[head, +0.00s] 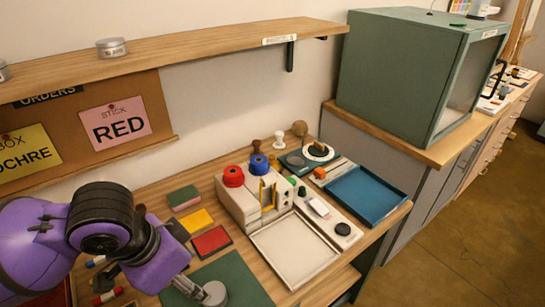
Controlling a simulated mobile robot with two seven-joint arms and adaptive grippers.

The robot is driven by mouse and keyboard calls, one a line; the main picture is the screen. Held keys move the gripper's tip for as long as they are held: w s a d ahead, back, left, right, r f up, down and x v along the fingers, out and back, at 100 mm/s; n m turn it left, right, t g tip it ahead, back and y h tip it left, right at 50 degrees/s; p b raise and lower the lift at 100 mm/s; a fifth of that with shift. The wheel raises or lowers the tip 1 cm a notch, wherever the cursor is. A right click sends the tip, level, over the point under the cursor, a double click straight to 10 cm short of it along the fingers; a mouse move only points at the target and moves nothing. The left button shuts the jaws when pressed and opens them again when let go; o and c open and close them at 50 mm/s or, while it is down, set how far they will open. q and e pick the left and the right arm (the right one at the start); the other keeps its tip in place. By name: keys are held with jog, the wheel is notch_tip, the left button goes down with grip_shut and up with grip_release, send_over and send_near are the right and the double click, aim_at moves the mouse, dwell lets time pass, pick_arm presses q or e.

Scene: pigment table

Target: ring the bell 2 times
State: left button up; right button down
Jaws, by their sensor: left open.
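I cannot make out a bell for certain. A round grey metal piece (214,293) shows at the bottom edge over the green mat (238,278); I cannot tell whether it is a bell or a tin. My left gripper (189,289) is open, right beside this piece on its left; its fingers are partly cut off by the bottom edge, and contact is unclear. A small black round button or dome (343,229) sits at the right of the white machine (240,204). My right gripper is not in view.
The machine carries red (233,176) and blue (259,164) knobs, with a pale tray (295,251) in front. A blue tray (366,194) lies right. A wooden shelf (190,53) overhangs the back; a green cabinet (400,75) stands right. Coloured blocks lie near my left arm.

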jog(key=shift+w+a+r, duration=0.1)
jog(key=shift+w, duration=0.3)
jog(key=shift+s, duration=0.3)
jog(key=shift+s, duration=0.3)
